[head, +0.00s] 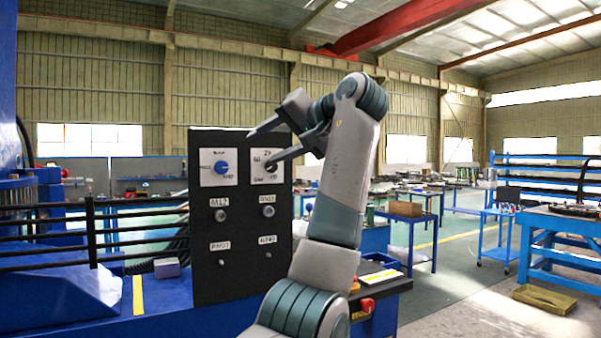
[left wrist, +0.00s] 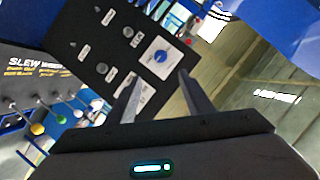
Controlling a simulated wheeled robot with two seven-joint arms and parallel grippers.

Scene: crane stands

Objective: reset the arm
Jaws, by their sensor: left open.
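My left gripper (head: 262,147) is raised in front of the upper right of a black control panel (head: 207,290). Its two fingers are apart, with nothing seen between them. They point at the white plate with a dark knob (head: 271,166); I cannot tell whether they touch it. A blue knob (head: 221,167) on a white plate is to the left. In the left wrist view the open gripper (left wrist: 158,82) faces the panel (left wrist: 85,45), and the blue knob (left wrist: 160,57) shows between and beyond the fingertips. The left finger partly hides the other plate. My right gripper is not seen.
Two round buttons (head: 220,215) and two small switches (head: 222,262) sit lower on the panel. Black rails (head: 90,235) stand left of it. A lever board with coloured balls (left wrist: 38,128) shows in the left wrist view. Blue workbenches (head: 560,225) stand at the right, with open floor between.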

